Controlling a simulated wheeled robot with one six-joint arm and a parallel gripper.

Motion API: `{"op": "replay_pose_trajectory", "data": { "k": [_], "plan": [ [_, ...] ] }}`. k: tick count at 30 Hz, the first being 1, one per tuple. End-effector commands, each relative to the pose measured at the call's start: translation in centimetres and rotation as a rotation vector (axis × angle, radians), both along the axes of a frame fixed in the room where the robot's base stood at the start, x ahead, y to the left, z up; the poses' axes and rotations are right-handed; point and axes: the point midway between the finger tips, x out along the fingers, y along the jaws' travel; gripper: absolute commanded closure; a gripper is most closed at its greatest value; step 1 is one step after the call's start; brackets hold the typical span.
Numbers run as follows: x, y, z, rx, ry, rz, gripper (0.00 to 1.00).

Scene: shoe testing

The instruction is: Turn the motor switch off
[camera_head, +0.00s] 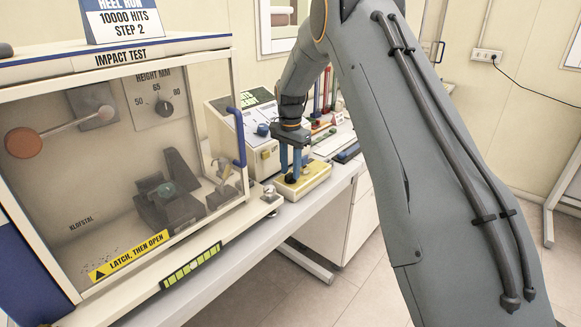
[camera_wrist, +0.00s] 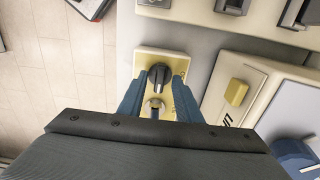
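The motor switch appears to be the dark rotary knob (camera_wrist: 159,76) on a cream-yellow box in the wrist view. In the head view, the yellow box (camera_head: 314,178) sits on the bench to the right of the impact tester. My gripper (camera_head: 291,172) points down over this box. In the wrist view, the blue fingers of my gripper (camera_wrist: 160,80) are apart, one on each side of the knob. A narrow gap seems to show beside the knob; I cannot tell whether either finger touches it. A round metallic part (camera_wrist: 153,107) sits below the knob. The knob's setting is not readable.
The impact tester (camera_head: 120,62) with its clear front stands at left. A control box with a blue knob (camera_head: 263,130) stands behind the yellow box. A yellow button (camera_wrist: 236,92) is right of my fingers in the wrist view. Open floor (camera_head: 345,285) lies before the bench.

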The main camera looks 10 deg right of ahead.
Motion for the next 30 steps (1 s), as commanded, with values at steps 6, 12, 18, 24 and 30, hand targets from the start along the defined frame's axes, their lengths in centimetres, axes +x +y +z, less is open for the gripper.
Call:
{"op": "replay_pose_trajectory", "data": {
  "k": [6, 12, 18, 24, 30],
  "plan": [
    [-0.01, -0.02, -0.55, 0.0, 0.0, 0.0, 0.69],
    [0.0, -0.03, -0.53, 0.0, 0.0, 0.0, 0.81],
    [-0.01, -0.03, -0.51, 0.0, 0.0, 0.0, 1.0],
    [0.01, -0.03, -0.5, 0.0, 0.0, 0.015, 1.0],
    [0.06, -0.04, -0.52, 0.0, -0.001, 0.088, 1.0]
  ]
}}
